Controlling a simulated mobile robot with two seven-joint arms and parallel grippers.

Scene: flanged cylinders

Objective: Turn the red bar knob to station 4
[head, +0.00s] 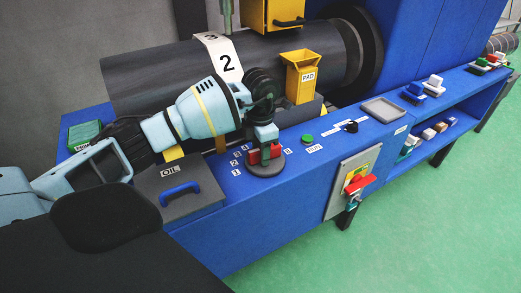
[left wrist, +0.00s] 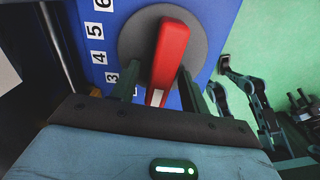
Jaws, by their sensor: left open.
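The red bar knob (head: 254,157) sits on a round dark grey dial (head: 266,167) on the blue bench top. In the left wrist view the red bar knob (left wrist: 171,50) has a white mark at its lower end. That end points down past the station 3 label (left wrist: 112,78). The station 4 label (left wrist: 98,57) is at the dial's left, with 5 and 6 above it. My left gripper (head: 265,147) is over the knob. In the left wrist view the left gripper (left wrist: 158,84) is open, one finger on each side of the bar; contact cannot be told.
A grey OIL box (head: 180,185) with a blue handle is left of the dial. A green button (head: 307,139) and a grey tray (head: 384,109) lie to its right. A yellow PAD bin (head: 302,77) and a large dark cylinder (head: 160,75) stand behind.

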